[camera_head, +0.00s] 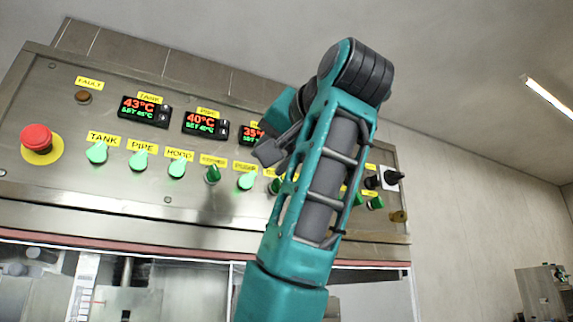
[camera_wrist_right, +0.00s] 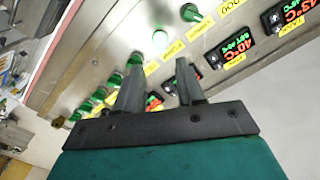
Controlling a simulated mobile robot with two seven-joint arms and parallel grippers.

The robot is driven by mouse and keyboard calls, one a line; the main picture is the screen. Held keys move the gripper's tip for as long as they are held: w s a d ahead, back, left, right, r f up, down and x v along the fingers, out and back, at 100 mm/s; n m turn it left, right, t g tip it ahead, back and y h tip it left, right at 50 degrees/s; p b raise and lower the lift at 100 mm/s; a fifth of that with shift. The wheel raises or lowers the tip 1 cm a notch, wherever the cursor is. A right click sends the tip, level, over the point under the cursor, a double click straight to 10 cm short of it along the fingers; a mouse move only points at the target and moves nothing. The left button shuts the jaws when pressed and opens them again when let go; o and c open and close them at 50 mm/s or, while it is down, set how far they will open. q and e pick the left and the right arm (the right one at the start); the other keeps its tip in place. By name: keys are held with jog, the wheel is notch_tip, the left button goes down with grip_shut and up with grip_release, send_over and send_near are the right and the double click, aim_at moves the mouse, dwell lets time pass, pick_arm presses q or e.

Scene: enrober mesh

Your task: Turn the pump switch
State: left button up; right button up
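The control panel (camera_head: 60,95) carries a row of green rotary switches under yellow labels. TANK, PIPE and HOOD are readable; the labels further right are too blurred to be sure. The fifth switch (camera_head: 247,180), lit pale green, seems to be the pump switch; it also shows in the right wrist view (camera_wrist_right: 160,40). My right gripper (camera_head: 262,155) is in front of the panel, just above and right of that switch. In the wrist view its two fingers (camera_wrist_right: 158,66) are apart with nothing between them, and the lit switch lies beyond the tips. My left gripper is not in view.
A red emergency button (camera_head: 37,138) sits at the panel's left. Temperature displays (camera_head: 145,110) line the panel above the switches. A black knob (camera_head: 392,178) is at the right end. My right arm hides part of the switch row. Open room lies right of the panel.

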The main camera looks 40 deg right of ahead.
jog(key=b+v, duration=0.2)
jog(key=v, duration=0.2)
jog(key=shift+r, duration=0.1)
dwell(0.5)
